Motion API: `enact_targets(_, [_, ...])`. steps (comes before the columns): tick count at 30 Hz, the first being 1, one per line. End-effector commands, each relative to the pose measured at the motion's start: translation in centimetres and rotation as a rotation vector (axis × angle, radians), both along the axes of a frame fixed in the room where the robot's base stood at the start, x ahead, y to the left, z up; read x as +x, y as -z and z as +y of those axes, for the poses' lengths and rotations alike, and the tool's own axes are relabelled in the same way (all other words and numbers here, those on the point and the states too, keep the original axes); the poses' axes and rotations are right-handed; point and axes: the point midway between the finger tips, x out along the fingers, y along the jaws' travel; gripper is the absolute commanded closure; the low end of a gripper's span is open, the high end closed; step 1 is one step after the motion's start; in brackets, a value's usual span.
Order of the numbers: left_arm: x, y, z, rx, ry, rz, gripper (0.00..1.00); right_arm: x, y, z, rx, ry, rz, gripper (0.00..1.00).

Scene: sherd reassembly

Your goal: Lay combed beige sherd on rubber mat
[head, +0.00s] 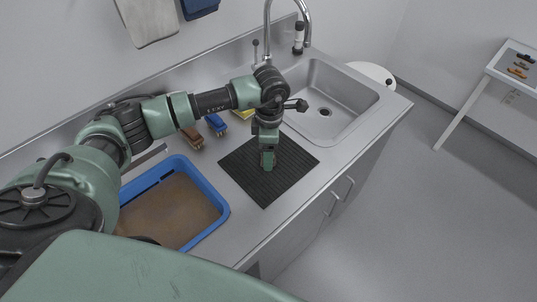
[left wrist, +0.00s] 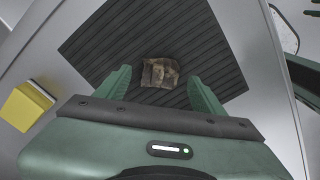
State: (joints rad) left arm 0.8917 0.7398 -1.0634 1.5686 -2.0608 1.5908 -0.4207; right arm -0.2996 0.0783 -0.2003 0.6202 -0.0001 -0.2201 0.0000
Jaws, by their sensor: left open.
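The combed beige sherd (left wrist: 160,73) is a small brownish-beige piece lying on the ribbed black rubber mat (left wrist: 95,45). In the left wrist view it sits between and just beyond my two green fingertips, with a gap at each side. The mat (head: 297,158) also shows in the head view, flat on the counter between the tray and the sink. My left gripper (head: 267,166) points down over the middle of the mat, open and empty, and hides the sherd there. My right gripper is not in view.
A blue tray (head: 224,206) with brown fill stands left of the mat. A brown brush (head: 192,138), a blue brush (head: 216,124) and a yellow sponge (left wrist: 26,106) lie behind it. The steel sink (head: 345,117) is at the right. A side table (head: 512,72) stands far right.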

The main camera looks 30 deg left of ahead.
Motion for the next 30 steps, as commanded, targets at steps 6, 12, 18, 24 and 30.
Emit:
enact_targets(6, [0.2,-4.6,-0.1,-0.001,0.001,-0.007,0.31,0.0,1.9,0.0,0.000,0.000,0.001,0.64])
enact_targets(12, [0.1,-8.3,-0.1,0.000,0.000,-0.004,0.31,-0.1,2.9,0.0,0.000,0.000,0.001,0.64])
enact_targets(18, [0.1,-10.1,-0.1,0.000,0.000,-0.001,0.31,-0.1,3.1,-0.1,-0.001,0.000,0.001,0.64])
enact_targets(24, [0.0,-10.4,-0.1,0.000,0.000,0.000,0.31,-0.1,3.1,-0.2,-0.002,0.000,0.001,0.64])
enact_targets(30, [0.0,-10.3,-0.1,0.000,0.000,0.000,0.31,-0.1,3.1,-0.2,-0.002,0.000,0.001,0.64])
